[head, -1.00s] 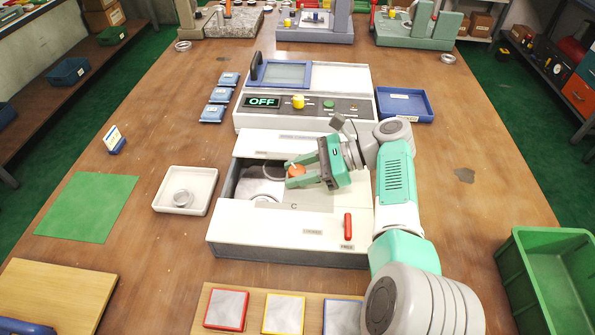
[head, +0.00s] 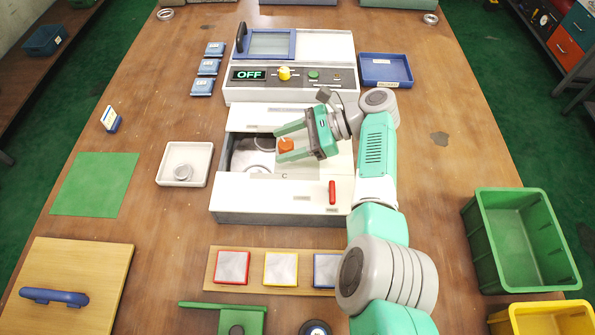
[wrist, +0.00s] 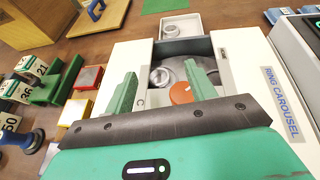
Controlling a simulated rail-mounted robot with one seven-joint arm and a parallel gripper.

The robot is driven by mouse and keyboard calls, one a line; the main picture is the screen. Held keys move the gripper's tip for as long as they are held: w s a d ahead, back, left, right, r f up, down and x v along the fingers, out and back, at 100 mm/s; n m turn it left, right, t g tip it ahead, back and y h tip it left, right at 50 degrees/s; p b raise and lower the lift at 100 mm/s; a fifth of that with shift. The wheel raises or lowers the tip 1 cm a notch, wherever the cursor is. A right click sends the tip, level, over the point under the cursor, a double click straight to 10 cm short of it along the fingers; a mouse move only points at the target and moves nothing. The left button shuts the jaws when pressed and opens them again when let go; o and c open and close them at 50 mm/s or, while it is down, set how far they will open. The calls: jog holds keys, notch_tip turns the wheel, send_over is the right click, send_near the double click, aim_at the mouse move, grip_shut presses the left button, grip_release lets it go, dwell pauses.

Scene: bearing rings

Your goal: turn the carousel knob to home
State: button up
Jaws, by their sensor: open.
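The ring carousel (head: 232,206) is a white-topped box with an open well in the middle of the table. Its orange round knob (head: 286,145) has a pale mark on top and sits over the grey disc in the well. The knob shows in the wrist view too (wrist: 181,93). My gripper (head: 281,144) is open, with its two green fingers apart and the knob between them in the head view. In the wrist view the knob appears nearer the right finger (wrist: 202,80). I cannot tell whether either finger touches it. A letter C (wrist: 140,102) is marked beside the well.
A control panel reading OFF (head: 249,75) stands behind the carousel. A red handle (head: 332,192) is on the carousel's front right. A white tray with a ring (head: 164,174) lies to the left. A green bin (head: 490,262) stands at right.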

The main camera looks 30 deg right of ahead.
jog(key=s+a+p, duration=0.1)
jog(key=s+p, duration=0.2)
jog(key=s, duration=0.1)
jog(key=s+a+r+p, duration=0.1)
jog(key=s+p, duration=0.2)
jog(key=s, duration=0.1)
jog(key=s+a+p, duration=0.1)
jog(key=s+p, duration=0.2)
jog(key=s, duration=0.2)
jog(key=shift+s+a+r, duration=0.1)
jog(key=shift+a+r, duration=0.1)
jog(key=shift+a, duration=0.2)
jog(key=shift+o, duration=0.2)
